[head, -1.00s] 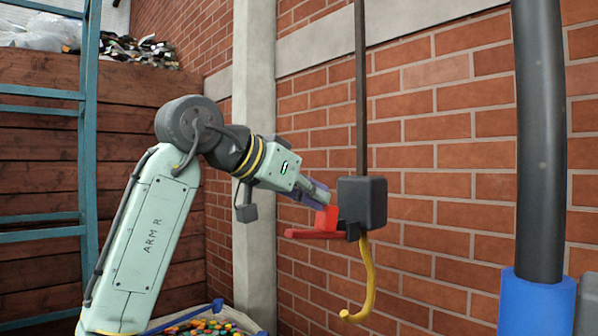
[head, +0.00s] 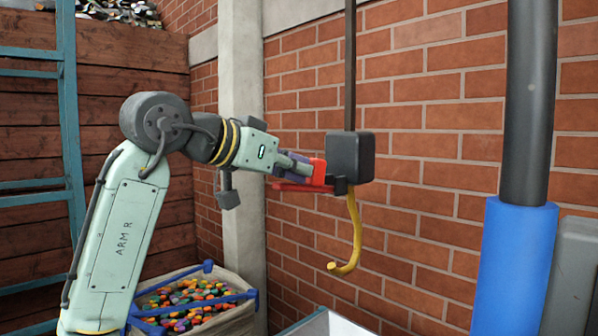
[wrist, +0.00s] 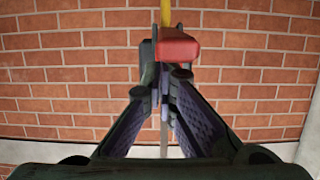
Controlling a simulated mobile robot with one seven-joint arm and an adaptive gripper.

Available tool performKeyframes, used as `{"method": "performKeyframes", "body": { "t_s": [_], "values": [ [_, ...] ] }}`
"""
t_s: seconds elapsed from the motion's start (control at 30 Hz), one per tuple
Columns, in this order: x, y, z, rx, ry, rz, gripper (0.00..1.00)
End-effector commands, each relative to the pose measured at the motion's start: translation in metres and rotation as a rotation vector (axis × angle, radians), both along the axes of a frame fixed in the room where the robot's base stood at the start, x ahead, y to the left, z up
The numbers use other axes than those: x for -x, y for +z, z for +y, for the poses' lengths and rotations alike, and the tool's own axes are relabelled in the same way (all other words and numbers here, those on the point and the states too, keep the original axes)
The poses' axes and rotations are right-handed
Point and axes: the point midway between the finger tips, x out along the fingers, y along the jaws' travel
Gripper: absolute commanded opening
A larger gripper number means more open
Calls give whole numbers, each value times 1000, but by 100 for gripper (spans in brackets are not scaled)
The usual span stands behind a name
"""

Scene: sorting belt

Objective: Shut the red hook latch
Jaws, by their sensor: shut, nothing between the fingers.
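The red hook latch is a red bar (head: 296,187) with a raised red tab (head: 318,171), extending left from a dark block (head: 350,157) that hangs on a dark rod. A yellow hook (head: 356,232) curves down below the block. My gripper (head: 308,172) is shut and empty, its fingertips at the tab's left side; I cannot tell whether they touch it. In the wrist view, the red part (wrist: 178,45) is just beyond the closed fingertips (wrist: 165,72), slightly right of them. The fingers hide part of the bar in the head view.
A brick wall (head: 430,200) stands behind the hook. A bin of colourful pieces (head: 195,305) is below left. A thick black and blue post (head: 515,250) stands at right. A teal ladder (head: 68,130) is at far left. Space around the hook is open.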

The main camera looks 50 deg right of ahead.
Motion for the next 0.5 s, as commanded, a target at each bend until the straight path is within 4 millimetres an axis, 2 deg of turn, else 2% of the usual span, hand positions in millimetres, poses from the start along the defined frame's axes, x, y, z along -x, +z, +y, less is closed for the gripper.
{"method": "performKeyframes", "body": {
  "t_s": [0.5],
  "values": [
    [1,-9,4,147,-1,16,0]
  ]
}}
